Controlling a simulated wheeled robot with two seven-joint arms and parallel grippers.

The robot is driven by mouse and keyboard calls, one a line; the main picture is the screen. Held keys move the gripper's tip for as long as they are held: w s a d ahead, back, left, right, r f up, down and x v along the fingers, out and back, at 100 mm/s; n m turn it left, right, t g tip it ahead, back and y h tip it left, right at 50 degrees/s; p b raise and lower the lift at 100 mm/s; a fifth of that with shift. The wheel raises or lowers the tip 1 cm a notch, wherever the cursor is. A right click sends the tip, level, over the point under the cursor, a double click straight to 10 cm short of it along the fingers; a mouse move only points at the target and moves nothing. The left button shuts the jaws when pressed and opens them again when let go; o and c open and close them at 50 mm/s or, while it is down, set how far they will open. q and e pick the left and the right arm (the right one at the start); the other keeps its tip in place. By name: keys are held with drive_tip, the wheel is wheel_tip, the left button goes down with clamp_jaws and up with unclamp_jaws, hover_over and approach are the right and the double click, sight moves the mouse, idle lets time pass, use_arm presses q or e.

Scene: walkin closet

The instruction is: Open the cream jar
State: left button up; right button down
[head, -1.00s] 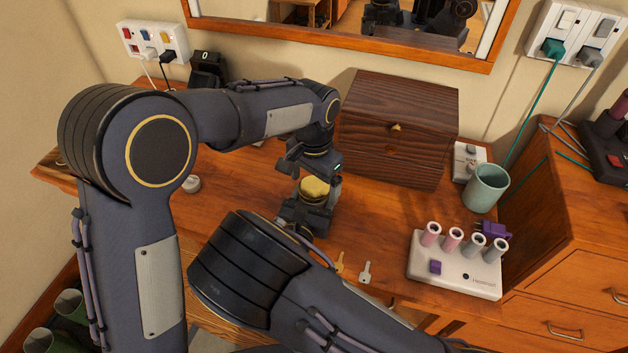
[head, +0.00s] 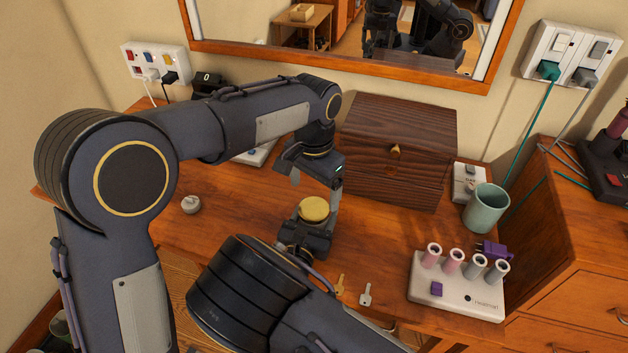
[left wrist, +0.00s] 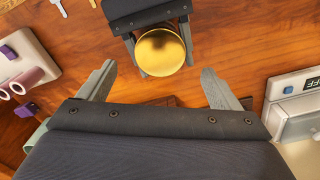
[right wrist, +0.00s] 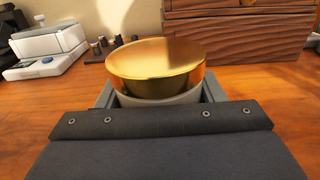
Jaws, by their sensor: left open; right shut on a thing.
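The cream jar (right wrist: 158,99) is pale with a wide gold lid (right wrist: 155,65), which sits level on top of it. My right gripper (head: 308,232) is shut on the jar's body, holding it upright over the wooden table; the lid (head: 314,209) is above the fingers. My left gripper (head: 316,186) is open above the lid, pointing down. In the left wrist view the gold lid (left wrist: 160,52) lies between and slightly beyond the open fingers (left wrist: 158,72), with gaps on both sides and nothing held.
A dark wooden box (head: 397,155) stands behind the grippers. Two keys (head: 365,293) lie in front on the right. A white tube holder (head: 457,290) and a green mug (head: 486,208) are farther right.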

sight(314, 208)
use_arm(q)
drive_tip(key=shift+f, duration=2.6)
drive_tip(key=c, duration=1)
drive_tip(key=n, duration=0.3)
drive_tip(key=o, duration=1.1)
drive_tip(key=shift+r, duration=0.1)
